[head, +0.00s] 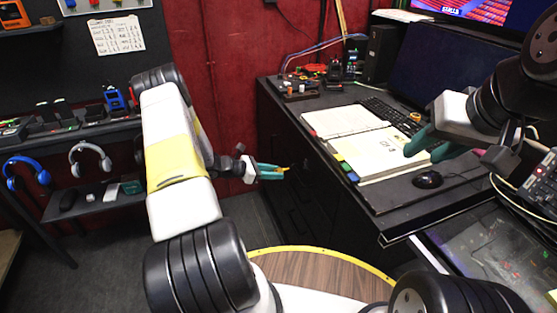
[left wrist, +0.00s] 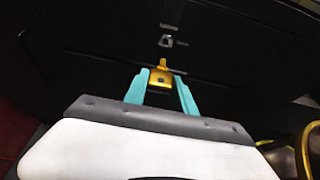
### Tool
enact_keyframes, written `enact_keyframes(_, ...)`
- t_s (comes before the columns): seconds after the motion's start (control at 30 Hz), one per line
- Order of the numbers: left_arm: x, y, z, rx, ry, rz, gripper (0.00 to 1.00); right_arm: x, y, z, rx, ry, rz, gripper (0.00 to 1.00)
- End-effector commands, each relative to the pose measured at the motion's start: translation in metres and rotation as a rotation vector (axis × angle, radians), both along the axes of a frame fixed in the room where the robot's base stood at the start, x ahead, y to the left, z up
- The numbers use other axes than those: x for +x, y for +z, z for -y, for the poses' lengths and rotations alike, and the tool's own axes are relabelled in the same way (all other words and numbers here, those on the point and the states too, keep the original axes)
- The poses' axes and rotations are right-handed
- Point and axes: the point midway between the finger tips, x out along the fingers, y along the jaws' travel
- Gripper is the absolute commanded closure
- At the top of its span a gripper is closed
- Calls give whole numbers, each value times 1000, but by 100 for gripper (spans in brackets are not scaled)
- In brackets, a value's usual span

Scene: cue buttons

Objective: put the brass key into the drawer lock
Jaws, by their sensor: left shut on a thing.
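My left gripper (head: 284,170) is shut on the brass key (left wrist: 159,78), in front of the dark desk's drawer side. In the left wrist view the gripper's teal fingers (left wrist: 161,84) hold the key from both sides, with its narrow end pointing away from the gripper. A small metallic fitting, which looks like the drawer lock (left wrist: 167,42), sits on the dark drawer front just beyond the key's tip. A gap shows between them in that view. In the head view the key is tiny and the lock is not clear. My right gripper (head: 430,146) is open and empty above the desk's right part.
The black desk (head: 395,220) carries an open book (head: 365,145), a keyboard (head: 388,112), a mouse (head: 428,180) and a monitor (head: 440,65). Shelves with headphones (head: 90,158) stand at left. A round wooden surface with a yellow rim (head: 320,268) lies below.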

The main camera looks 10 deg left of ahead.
Motion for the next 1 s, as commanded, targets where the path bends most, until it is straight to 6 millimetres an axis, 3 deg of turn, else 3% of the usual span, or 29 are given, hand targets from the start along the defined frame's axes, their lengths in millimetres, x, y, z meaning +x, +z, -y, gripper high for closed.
enact_keyframes(0.5, 25, 0, 38, 0, -2, -1, 100, 0, 0, 0, 0, 0, 0, 64)
enact_keyframes(1.0, 29, 0, 43, 1, -1, -1, 100, 0, 0, 0, 0, 0, 0, 64)
